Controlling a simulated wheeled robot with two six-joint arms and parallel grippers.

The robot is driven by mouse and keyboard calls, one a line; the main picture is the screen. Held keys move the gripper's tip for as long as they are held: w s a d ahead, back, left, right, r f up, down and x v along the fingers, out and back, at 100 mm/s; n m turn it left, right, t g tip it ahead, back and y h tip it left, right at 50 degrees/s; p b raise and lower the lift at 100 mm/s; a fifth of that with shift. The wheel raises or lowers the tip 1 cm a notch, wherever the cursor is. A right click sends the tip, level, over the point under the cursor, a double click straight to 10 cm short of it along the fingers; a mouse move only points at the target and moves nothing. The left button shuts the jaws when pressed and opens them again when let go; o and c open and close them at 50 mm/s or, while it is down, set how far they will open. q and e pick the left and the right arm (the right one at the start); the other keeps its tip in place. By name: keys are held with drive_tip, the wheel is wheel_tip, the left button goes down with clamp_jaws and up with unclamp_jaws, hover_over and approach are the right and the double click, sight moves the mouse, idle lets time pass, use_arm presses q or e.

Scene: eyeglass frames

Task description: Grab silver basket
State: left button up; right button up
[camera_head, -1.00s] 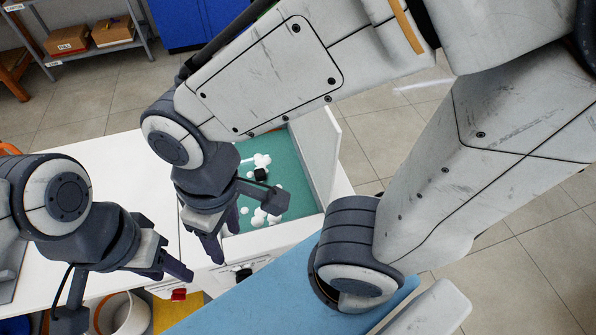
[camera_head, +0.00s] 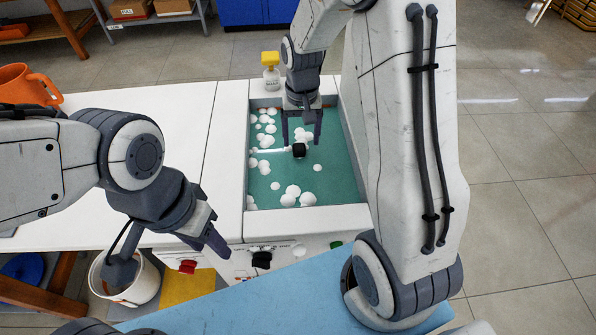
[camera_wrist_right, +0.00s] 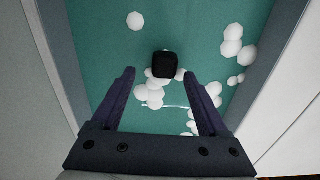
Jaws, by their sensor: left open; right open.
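A black block-like grip (camera_head: 299,151) with a thin pale bar beside it stands among white foam in the teal basin. It also shows in the right wrist view (camera_wrist_right: 165,65). A silver basket body is not clearly visible; foam and the teal surface may hide it. My right gripper (camera_head: 301,142) is open above the basin, its fingers pointing down on either side of the black grip in the head view. In the right wrist view, the grip is just beyond the open fingertips (camera_wrist_right: 159,73), apart from them. My left gripper (camera_head: 215,243) is open and empty at the counter's front edge.
The basin's pale rim (camera_head: 320,218) surrounds the grip. A yellow-topped bottle (camera_head: 270,75) stands behind it. A white bucket (camera_head: 140,285) stands below the front edge. The counter (camera_head: 190,120) left of the basin is clear.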

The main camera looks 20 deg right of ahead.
sight(301, 144)
wheel_tip(301, 144, down, 3)
drive_tip(key=shift+f, duration=0.2)
drive_tip(key=f, duration=0.2)
drive_tip(key=f+b, duration=0.1)
drive_tip(key=f, duration=0.1)
drive_tip(key=shift+s+a, duration=0.3)
drive_tip(key=shift+a, duration=0.1)
drive_tip(key=shift+f, duration=0.65)
clamp_jaws()
